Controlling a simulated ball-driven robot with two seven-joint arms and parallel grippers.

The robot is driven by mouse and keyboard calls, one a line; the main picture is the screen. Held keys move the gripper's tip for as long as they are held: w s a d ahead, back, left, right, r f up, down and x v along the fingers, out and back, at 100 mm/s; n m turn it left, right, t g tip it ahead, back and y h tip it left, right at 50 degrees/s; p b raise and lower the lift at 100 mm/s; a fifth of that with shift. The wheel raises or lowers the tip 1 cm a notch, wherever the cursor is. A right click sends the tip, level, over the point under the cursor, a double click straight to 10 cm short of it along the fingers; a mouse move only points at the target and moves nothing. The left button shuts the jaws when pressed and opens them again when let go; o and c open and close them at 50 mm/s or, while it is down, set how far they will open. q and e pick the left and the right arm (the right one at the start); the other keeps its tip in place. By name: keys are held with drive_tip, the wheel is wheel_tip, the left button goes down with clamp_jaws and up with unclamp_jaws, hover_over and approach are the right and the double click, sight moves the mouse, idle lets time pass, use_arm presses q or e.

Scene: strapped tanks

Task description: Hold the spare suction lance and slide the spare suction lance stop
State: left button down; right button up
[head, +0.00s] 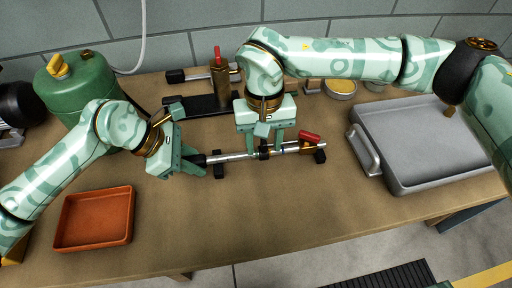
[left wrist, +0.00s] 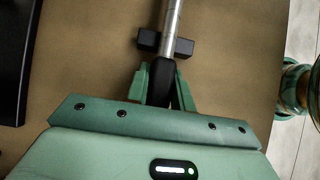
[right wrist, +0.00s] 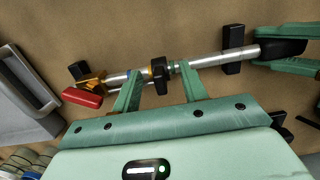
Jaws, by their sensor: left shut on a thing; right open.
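The spare suction lance (head: 236,156) is a silver tube lying across black supports on the table. It also shows in the left wrist view (left wrist: 172,22) and the right wrist view (right wrist: 207,61). My left gripper (head: 201,164) is shut on its black grip end (left wrist: 161,80). A red lever (head: 310,137) with a brass fitting is at the other end. The lance stop, a black collar (right wrist: 160,77), sits around the tube between those ends. My right gripper (right wrist: 161,84) is open, with one finger on each side of the stop, apart from it.
A grey metal tray (head: 430,130) stands at the right and an orange tray (head: 95,218) at the front left. A green tank (head: 78,85) is at the back left. The table's front middle is clear.

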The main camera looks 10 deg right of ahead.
use_arm(q)
drive_tip(key=c, duration=1.1)
unclamp_jaws()
use_arm(e)
wheel_tip(320, 180, up, 12)
drive_tip(key=w, duration=0.1)
drive_tip(key=shift+w, duration=0.2)
drive_tip(key=shift+f, duration=0.1)
use_arm(q)
drive_tip(key=a+r+p, duration=0.1)
drive_tip(key=a+r, duration=0.1)
drive_tip(key=r, duration=0.4)
drive_tip(key=a+r+p, duration=0.2)
drive_tip(key=r, duration=0.3)
drive_tip(key=a+r+p, duration=0.1)
drive_tip(key=a+r, duration=0.2)
drive_tip(key=r, duration=0.3)
drive_tip(key=shift+r, duration=0.35)
use_arm(e)
wheel_tip(320, 180, up, 7)
drive_tip(key=s, duration=0.1)
drive_tip(key=shift+f+t, duration=0.2)
drive_tip(key=shift+t, duration=0.1)
use_arm(q)
drive_tip(key=shift+w, duration=0.1)
